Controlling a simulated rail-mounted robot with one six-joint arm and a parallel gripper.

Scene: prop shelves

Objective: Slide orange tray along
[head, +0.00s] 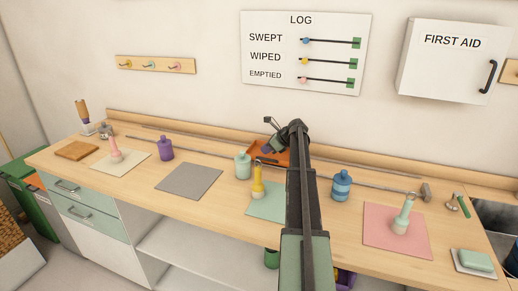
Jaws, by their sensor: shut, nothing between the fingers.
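The orange tray (283,157) lies at the back of the wooden counter, near the middle, beside a thin metal rail. My arm hides much of it. My gripper (267,148) is low over the tray, shut and empty. I cannot tell whether its fingertips touch the tray.
A teal bottle (243,164) and a yellow brush (258,184) stand close in front and left of the tray. A blue bottle (341,186) stands to the right. A grey mat (189,181) is bare. A pink mat (385,222) carries a pale green brush (402,217).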

